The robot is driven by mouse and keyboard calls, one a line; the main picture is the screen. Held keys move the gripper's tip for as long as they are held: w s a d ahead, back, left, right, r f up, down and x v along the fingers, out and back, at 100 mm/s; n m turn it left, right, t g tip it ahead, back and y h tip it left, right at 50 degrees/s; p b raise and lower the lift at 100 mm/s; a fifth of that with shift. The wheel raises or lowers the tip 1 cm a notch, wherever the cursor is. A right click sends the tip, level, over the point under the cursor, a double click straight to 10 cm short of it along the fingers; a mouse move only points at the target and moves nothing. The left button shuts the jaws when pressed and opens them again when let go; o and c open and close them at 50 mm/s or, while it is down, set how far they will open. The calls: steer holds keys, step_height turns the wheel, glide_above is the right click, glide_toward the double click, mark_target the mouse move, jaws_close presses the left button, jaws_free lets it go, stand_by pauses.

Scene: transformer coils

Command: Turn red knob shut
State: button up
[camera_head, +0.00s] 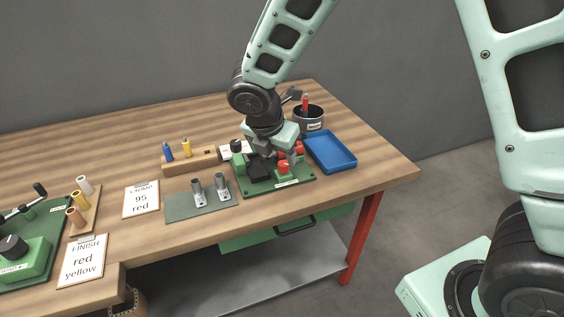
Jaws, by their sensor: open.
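My gripper (280,155) points down over a green clamp fixture (302,183) near the right part of the table. One red knob-like part (284,168) stands at the front of the fixture, just below the gripper. More red parts (298,149) show at the fixture's right, partly hidden by the gripper. I cannot tell which red part is the knob, or whether a fingertip touches one. A black-topped post (237,146) stands at the fixture's left. The gripper is open, though its fingers are small and partly hidden.
A blue tray (346,168) lies close on the right, with a dark pot (318,123) behind it. Two metal cylinders stand on a grey-green mat (178,208) at left. A wooden block (205,162) holds blue and yellow pegs.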

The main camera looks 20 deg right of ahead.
mark_target(283, 164)
steer(key=shift+x, duration=1.9)
steer(key=c, duration=1)
